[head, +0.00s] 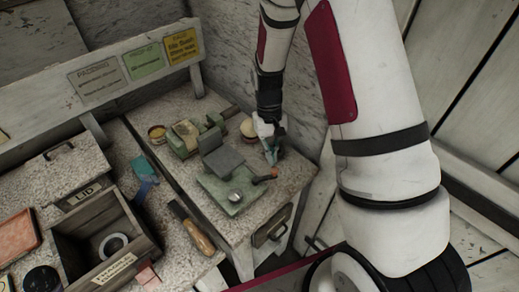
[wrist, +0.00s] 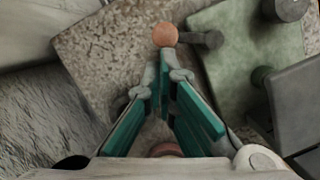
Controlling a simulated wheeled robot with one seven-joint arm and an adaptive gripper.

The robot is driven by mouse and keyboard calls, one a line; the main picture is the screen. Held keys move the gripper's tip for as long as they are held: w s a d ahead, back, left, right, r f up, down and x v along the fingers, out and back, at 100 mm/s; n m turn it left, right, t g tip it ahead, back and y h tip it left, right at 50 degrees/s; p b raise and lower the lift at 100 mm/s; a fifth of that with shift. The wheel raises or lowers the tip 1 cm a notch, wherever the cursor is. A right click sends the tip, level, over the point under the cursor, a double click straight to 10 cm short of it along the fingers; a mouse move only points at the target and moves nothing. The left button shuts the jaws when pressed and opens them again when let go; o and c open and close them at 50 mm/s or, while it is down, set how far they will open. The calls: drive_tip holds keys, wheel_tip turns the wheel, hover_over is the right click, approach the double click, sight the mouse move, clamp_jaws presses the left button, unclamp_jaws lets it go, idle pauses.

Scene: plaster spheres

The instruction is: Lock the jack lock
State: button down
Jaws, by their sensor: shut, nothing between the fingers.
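A green plate fixture (head: 215,190), which I take to be the jack lock, sits on the speckled bench top. It carries a grey block (head: 224,160) and a round metal knob (head: 235,197). A short dark lever with an orange ball end (head: 273,173) sticks out at its right side. In the wrist view the orange ball (wrist: 165,34) is just beyond my fingertips, with the green plate (wrist: 235,50) to the right. My gripper (wrist: 172,72) has teal fingers, shut and empty, pointing down beside the lever; it also shows in the head view (head: 270,153). Contact with the ball is unclear.
A green vise-like tool (head: 190,136) and a small round jar (head: 157,133) stand behind the fixture. A wooden-handled tool (head: 192,230), a teal item (head: 145,172) and an open wooden box (head: 103,230) are on the left. A stone wall is close behind my arm.

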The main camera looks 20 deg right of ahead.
drive_tip(key=s+m, duration=0.1)
drive_tip(key=m, duration=0.1)
drive_tip(key=s+m+y+p, duration=0.1)
drive_tip(key=s+m, duration=0.1)
drive_tip(key=shift+d+m, duration=0.3)
drive_tip(key=shift+d, duration=0.1)
drive_tip(key=shift+s+m+t+p, duration=0.3)
drive_tip(key=shift+s+m+p, duration=0.25)
drive_tip(key=shift+m, duration=0.65)
drive_tip(key=shift+s+a+m+y+p, duration=0.2)
drive_tip(key=shift+s+m, duration=0.2)
drive_tip(key=shift+m, duration=0.25)
drive_tip(key=shift+s+a+m+y+p, duration=0.1)
drive_tip(key=shift+s+m+y, duration=0.2)
drive_tip(key=shift+m, duration=0.35)
drive_tip(key=shift+s, duration=0.1)
drive_tip(key=v, duration=1.2)
drive_tip(key=shift+s, duration=0.15)
